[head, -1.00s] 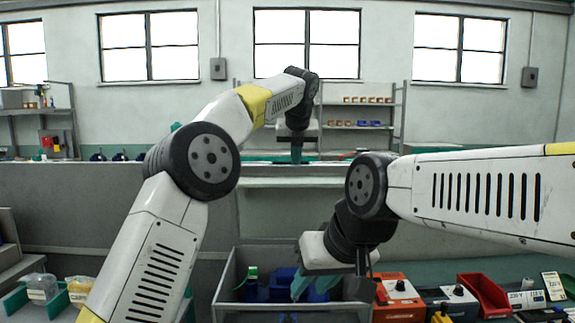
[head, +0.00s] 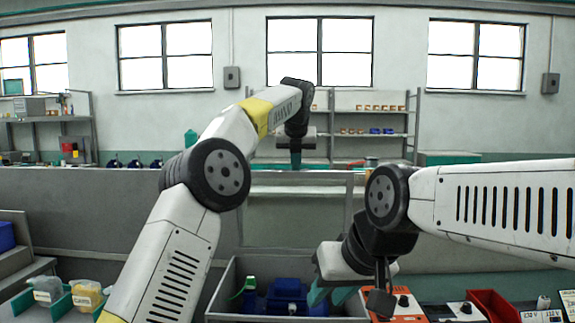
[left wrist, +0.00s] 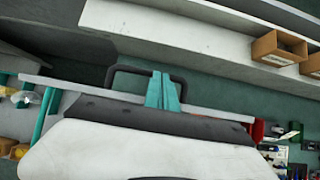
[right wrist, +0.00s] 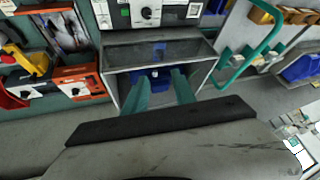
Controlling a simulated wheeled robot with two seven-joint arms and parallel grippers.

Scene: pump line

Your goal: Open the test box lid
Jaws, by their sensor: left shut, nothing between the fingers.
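The grey test box (head: 222,296) stands at the bottom centre of the head view, its top uncovered, with a blue pump (head: 287,290) inside. A grey-framed, see-through panel that looks like its lid (head: 300,226) stands roughly upright behind it. In the left wrist view, a black loop handle (left wrist: 118,72) is beside a long grey edge. My left gripper (head: 295,163) is shut and empty at the panel's top edge; its fingertips overlap the handle in view, and contact cannot be told. My right gripper (right wrist: 158,82) is open over the box, its fingers apart and nothing visible between them.
A green item (head: 249,284) is at the box's left side. An orange control unit (head: 402,303) and a red bin (head: 490,304) stand to the right. A long ledge (head: 80,178) runs behind.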

